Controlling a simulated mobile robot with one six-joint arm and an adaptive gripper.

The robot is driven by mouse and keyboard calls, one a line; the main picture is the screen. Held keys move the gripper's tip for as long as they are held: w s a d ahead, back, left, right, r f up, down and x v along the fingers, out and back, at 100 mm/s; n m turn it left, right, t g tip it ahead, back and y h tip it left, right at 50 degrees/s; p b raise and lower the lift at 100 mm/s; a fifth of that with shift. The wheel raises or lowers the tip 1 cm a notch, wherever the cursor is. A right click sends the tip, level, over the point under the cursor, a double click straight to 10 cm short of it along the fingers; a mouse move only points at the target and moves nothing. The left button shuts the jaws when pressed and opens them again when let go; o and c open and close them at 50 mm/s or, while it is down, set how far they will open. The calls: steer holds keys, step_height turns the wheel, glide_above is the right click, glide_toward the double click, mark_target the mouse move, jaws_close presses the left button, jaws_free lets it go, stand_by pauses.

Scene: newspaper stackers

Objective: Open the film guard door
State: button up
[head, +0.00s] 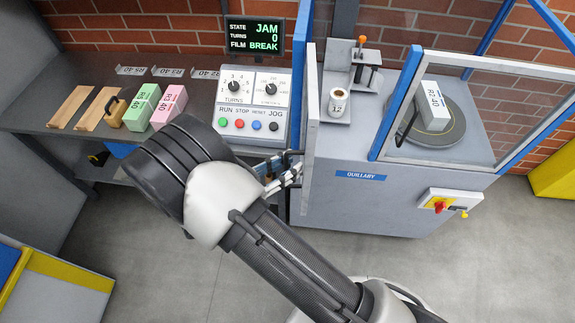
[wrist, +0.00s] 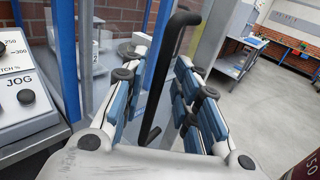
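The film guard door (head: 309,110) seems to be the upright panel at the left side of the Quillaby machine, seen nearly edge-on in the head view. Its black bar handle (wrist: 170,75) stands tilted in the middle of the wrist view. My gripper (wrist: 163,95) is open, with one blue-padded finger on each side of the handle and visible gaps between. In the head view my gripper (head: 284,172) is beside the machine's left edge, partly hidden by my arm. I cannot see the door standing ajar.
A control panel (head: 252,105) with knobs and buttons sits just left of the door. Its display (head: 254,37) reads JAM, 0, BREAK. Behind the blue-framed glass, a white bundle (head: 432,108) rests on a turntable (head: 450,135). A film roll (head: 340,103) stands inside. Open floor lies in front.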

steer(key=v, duration=1.2)
steer(key=shift+a+r, duration=0.1)
stand_by(0.4)
